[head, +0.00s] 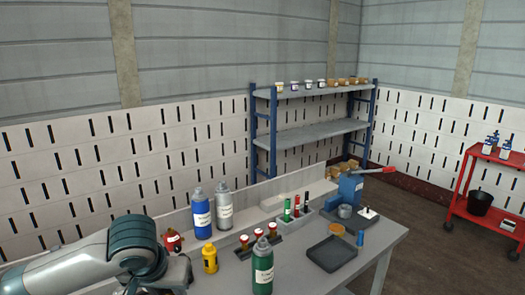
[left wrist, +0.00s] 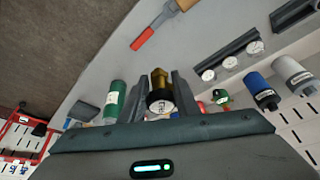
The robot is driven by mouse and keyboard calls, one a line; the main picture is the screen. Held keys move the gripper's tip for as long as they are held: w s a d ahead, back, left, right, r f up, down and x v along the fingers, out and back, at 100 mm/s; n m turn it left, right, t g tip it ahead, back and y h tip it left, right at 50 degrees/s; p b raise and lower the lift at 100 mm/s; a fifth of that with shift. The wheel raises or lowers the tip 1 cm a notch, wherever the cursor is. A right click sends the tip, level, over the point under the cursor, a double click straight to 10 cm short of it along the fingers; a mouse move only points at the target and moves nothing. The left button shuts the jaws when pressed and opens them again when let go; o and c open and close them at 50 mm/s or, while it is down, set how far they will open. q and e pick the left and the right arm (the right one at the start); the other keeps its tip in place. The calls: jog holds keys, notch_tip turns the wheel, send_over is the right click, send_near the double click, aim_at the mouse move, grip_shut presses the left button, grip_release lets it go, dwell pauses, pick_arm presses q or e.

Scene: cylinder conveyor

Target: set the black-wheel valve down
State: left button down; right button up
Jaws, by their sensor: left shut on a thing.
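My left gripper (left wrist: 158,80) is shut on the black-wheel valve (left wrist: 159,79), which shows in the left wrist view as a brass body with a black wheel and a pale round face. The valve sits between the two dark fingers, with grey table surface behind it. I cannot tell whether it touches the table. In the head view my left arm comes in at the lower left; the fingertips and the held valve are hidden or out of frame. My right gripper is in neither view.
The grey table (head: 372,250) holds a green bottle (head: 263,270), blue bottle (head: 201,215), grey bottle (head: 224,207), yellow container (head: 210,260), red valve (head: 172,241) and dark tray (head: 332,253). A red-handled tool (left wrist: 147,36) lies in a clearer area. A red cart (head: 480,211) stands right.

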pick_arm(q)
jog(key=shift+s+f, duration=0.15)
jog(key=shift+s, duration=0.15)
